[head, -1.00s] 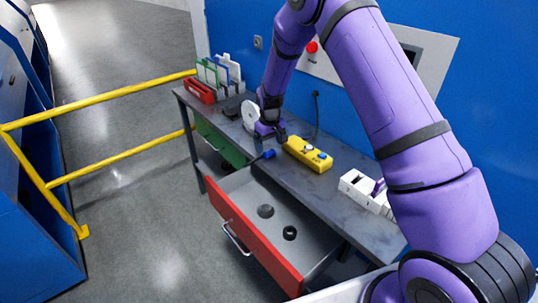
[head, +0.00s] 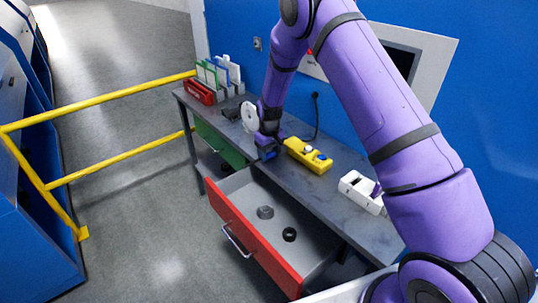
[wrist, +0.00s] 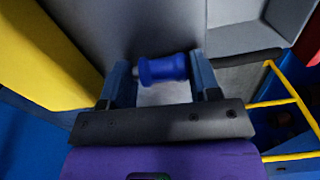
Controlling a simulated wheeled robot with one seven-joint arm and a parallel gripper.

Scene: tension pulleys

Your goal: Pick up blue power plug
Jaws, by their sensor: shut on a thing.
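The blue power plug (wrist: 162,68) lies crosswise between the two fingers of my gripper (wrist: 161,75) in the wrist view, with its ends at the fingers. In the head view, my gripper (head: 267,146) is low over the front edge of the grey workbench (head: 345,195), left of the yellow power strip (head: 310,157). A bit of the blue plug (head: 270,155) shows at its tips there. My gripper is shut on the plug. Whether the plug touches the bench is hard to tell.
The red-fronted drawer (head: 250,238) stands open below the bench, with two dark pulleys inside. A white box (head: 362,191) is on the bench at right. A red holder (head: 199,92) with upright boards is at the far left. A yellow railing (head: 110,95) stands left.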

